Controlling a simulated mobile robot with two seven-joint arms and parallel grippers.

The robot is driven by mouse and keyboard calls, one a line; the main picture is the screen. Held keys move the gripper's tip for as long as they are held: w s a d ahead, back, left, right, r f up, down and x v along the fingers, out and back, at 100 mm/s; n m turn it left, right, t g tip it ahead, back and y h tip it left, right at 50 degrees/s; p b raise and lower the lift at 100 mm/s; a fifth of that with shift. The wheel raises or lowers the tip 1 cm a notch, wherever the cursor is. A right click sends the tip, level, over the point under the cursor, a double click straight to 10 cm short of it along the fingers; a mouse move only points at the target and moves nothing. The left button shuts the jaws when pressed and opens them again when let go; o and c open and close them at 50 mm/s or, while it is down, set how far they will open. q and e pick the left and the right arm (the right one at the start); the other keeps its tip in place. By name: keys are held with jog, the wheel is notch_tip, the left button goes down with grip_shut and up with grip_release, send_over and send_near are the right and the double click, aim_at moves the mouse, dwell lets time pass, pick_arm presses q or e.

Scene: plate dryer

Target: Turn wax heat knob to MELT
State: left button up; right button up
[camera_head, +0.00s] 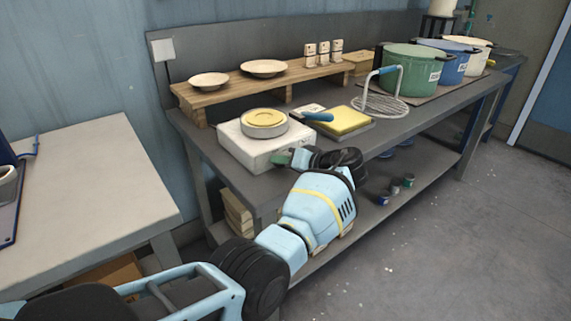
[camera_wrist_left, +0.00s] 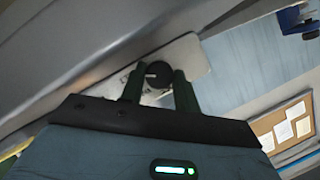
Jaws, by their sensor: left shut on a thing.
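The wax heater is a white box (camera_head: 250,150) with a round pan of yellow wax (camera_head: 264,118) on top, at the near left end of the workbench. My left gripper (camera_head: 280,159) is at the front of the heater. In the left wrist view a black round knob (camera_wrist_left: 158,74) sits on the white face of the heater (camera_wrist_left: 190,56), between the two green fingers of my left gripper (camera_wrist_left: 158,88). The gripper is shut on this knob. The knob's pointer and the marking it faces cannot be made out. My right gripper is not in view.
A yellow slab on a tray (camera_head: 348,122) lies right of the heater, with a wire stand (camera_head: 380,104) beyond. Green (camera_head: 408,70) and blue (camera_head: 452,68) pots stand farther along. A raised wooden shelf (camera_head: 205,98) holds plates behind. The floor in front is mostly clear.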

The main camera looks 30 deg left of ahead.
pick_arm(q)
jog(key=o, duration=0.9)
jog(key=shift+o, duration=0.4)
jog(key=shift+f, duration=0.1)
